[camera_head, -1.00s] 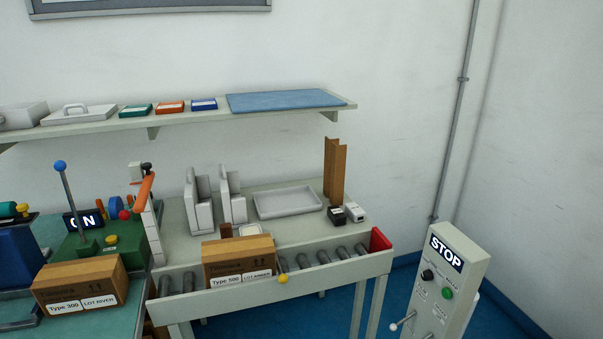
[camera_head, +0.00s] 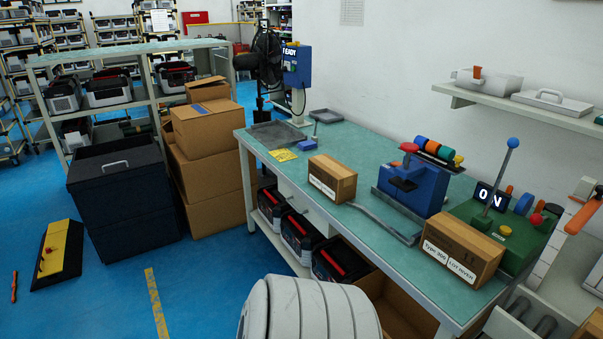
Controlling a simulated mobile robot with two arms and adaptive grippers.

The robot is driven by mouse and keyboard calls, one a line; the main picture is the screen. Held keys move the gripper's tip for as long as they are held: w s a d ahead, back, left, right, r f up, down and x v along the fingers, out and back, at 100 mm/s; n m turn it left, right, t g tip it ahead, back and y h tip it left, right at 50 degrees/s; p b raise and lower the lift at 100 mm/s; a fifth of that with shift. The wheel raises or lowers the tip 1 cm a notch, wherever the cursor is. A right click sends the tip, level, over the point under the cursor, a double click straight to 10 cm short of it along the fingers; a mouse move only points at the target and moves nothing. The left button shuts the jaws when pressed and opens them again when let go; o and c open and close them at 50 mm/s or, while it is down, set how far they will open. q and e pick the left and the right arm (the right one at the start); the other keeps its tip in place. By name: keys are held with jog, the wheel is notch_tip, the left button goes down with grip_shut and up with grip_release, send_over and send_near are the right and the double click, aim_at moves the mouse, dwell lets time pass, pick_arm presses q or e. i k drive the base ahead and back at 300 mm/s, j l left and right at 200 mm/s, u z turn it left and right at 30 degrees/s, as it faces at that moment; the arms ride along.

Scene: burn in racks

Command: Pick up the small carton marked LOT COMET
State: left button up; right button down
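A small brown carton (camera_head: 332,180) sits on the green bench top, left of the blue device. White labels are on its front, but their text is too small to read. I cannot read LOT COMET on anything in view. Neither of my grippers shows. A pale rounded part of my own body is at the bottom middle.
The green bench (camera_head: 376,147) also bears a blue device (camera_head: 413,187) with a red knob and a green ON device (camera_head: 500,225). Stacked larger cartons (camera_head: 205,130) and a black bin (camera_head: 123,195) stand left. A yellow-black ramp (camera_head: 58,252) lies on the blue floor, otherwise fairly clear.

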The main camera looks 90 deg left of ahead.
aim_at(334, 179)
jog(key=u, duration=2.55)
jog(key=i+j+z, duration=0.1)
jog(key=i+j, duration=0.2)
